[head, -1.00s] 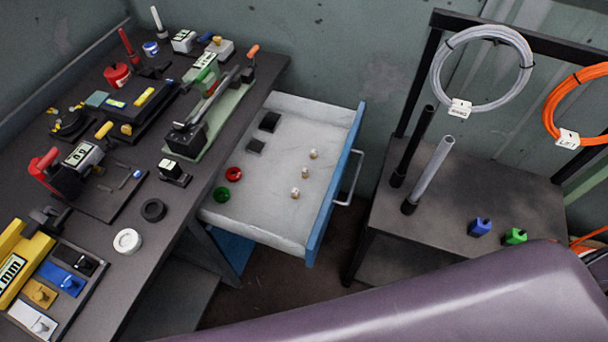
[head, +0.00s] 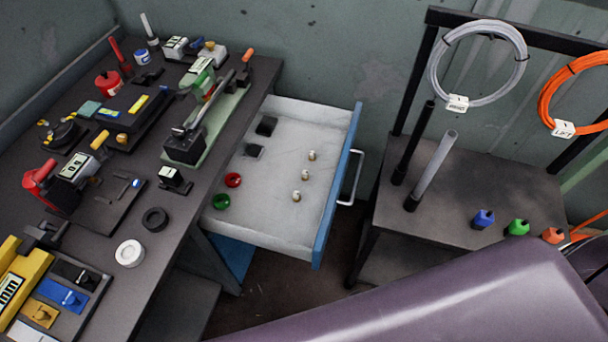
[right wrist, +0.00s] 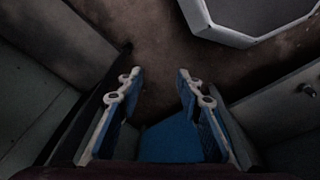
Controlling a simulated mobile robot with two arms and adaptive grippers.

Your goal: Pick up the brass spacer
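Three small upright pieces with pale and brassy parts stand in the open drawer: one at the back (head: 312,155), one in the middle (head: 305,175) and one at the front (head: 296,196). They are too small for me to tell which, if any, is the brass spacer. My right gripper (right wrist: 160,85) shows in the right wrist view with its two blue-padded fingers apart and nothing between them. It is above dark floor, and no small piece shows near it. My left gripper is in neither view.
The open drawer (head: 275,222) also holds a red ring (head: 232,180), a green ring (head: 221,201) and two dark blocks. A crowded workbench (head: 185,225) is at left. A stand (head: 390,228) with posts and cable coils is at right. My purple arm covers the lower right.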

